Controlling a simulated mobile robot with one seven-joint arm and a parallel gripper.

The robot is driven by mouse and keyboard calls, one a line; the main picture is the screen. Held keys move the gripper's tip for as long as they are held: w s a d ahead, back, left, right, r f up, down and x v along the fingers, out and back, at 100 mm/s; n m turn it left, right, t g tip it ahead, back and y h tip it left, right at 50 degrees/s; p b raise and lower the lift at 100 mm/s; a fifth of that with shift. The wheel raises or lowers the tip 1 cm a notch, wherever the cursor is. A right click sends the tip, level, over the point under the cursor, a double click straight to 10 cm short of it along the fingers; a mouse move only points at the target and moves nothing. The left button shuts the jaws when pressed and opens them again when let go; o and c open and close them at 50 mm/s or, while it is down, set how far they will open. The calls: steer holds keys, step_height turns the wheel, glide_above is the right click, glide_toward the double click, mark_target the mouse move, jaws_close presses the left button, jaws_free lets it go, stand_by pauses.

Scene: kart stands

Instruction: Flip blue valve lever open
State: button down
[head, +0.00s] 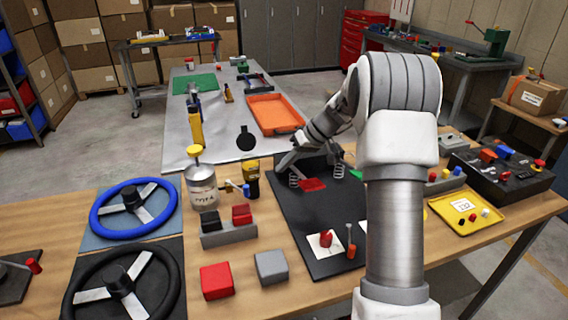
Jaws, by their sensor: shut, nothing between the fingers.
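A blue lever (246,190) shows at the right side of a silver canister (203,188) with a yellow knob on top, on the wooden table left of centre. It sits against a yellow and black upright part (252,178); which way the lever is turned is too small to tell. My gripper (284,164) reaches in from the right, low over the far end of a black mat. It is shut and empty, to the right of the lever and apart from it. My arm hides part of the table on the right.
Black and red blocks in a grey holder (229,232) stand in front of the canister. A blue steering wheel (133,208) lies to its left. The black mat (300,222) holds springs and a red piece. An orange tray (275,114) lies on the grey table behind.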

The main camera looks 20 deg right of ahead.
steer(key=w+a+f, duration=0.1)
steer(key=a+f, duration=0.4)
steer(key=a, duration=0.2)
steer(key=shift+a, duration=0.15)
stand_by(0.3)
